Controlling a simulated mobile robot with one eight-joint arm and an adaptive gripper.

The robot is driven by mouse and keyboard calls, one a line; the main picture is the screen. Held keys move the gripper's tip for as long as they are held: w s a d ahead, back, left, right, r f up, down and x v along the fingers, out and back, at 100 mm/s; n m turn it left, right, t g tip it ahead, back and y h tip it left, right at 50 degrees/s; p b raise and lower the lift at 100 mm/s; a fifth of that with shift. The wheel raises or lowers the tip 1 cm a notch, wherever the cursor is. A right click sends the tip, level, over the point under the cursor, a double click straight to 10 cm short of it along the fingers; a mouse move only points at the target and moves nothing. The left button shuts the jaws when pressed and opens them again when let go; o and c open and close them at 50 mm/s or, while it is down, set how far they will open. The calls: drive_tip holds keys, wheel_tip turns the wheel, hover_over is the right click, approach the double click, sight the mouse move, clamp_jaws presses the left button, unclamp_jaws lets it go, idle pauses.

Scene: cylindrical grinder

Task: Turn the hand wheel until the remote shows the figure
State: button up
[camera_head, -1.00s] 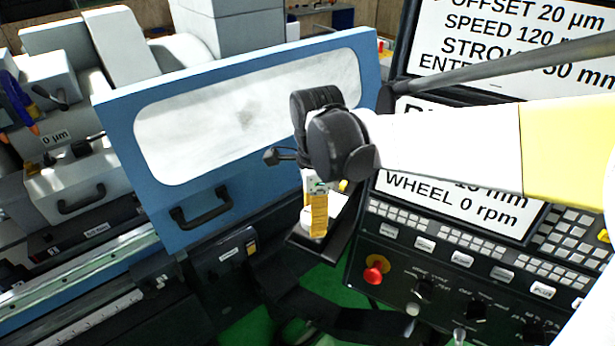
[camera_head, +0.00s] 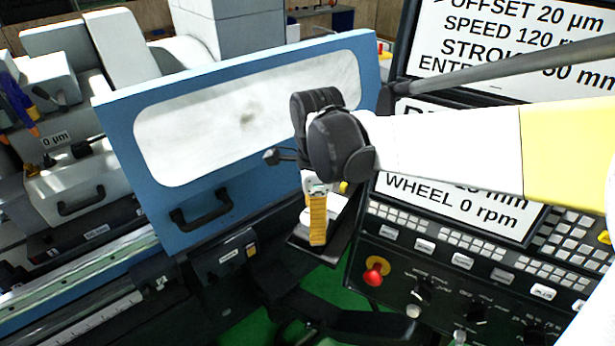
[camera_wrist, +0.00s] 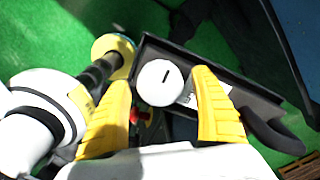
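My gripper (camera_wrist: 160,78) has two yellow fingers, spread apart on either side of the knob. A gap shows between the left finger and the knob; the right finger is close to it, and I cannot tell whether they touch. In the head view my gripper (camera_head: 318,218) points down over the dark holder (camera_head: 305,248). I cannot make out a figure on the remote.
A blue machine door (camera_head: 225,250) with a window and black handle stands behind my gripper. A control panel (camera_head: 430,270) with a red button (camera_head: 374,272) and text screens is at the right, partly behind my arm. Green floor (camera_head: 240,325) lies below.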

wheel_tip(320, 180, up, 12)
idle(0.6)
idle(2.5)
